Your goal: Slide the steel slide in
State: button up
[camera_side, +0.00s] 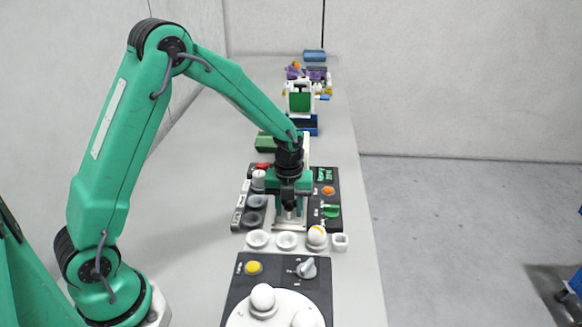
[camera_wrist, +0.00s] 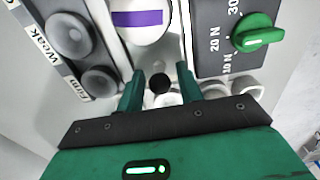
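My gripper (camera_side: 290,205) points down over the black panel with the green and orange controls. In the wrist view its two green fingers (camera_wrist: 160,72) are apart, with a visible gap between them. A small dark round knob (camera_wrist: 160,83) shows in that gap, with pale metal around it; this looks like the steel slide, though I cannot be sure. Neither finger clearly touches it. In the side view a shiny metal part (camera_side: 290,214) shows between the fingers. Most of the slide is hidden by my gripper.
A green knob (camera_wrist: 258,34) with force marks lies right of the fingers. Grey cups (camera_wrist: 70,36) stand left. A white round piece with a purple band (camera_wrist: 138,18) is ahead.

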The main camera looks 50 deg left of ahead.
jog(key=c, duration=0.6)
jog(key=shift+o, duration=0.2)
jog(key=shift+w+a, duration=3.15)
jog(key=shift+w, duration=0.1)
jog(key=o, duration=0.8)
jog(key=shift+s, duration=0.1)
jog(key=shift+r, duration=3)
jog(key=shift+r, duration=0.1)
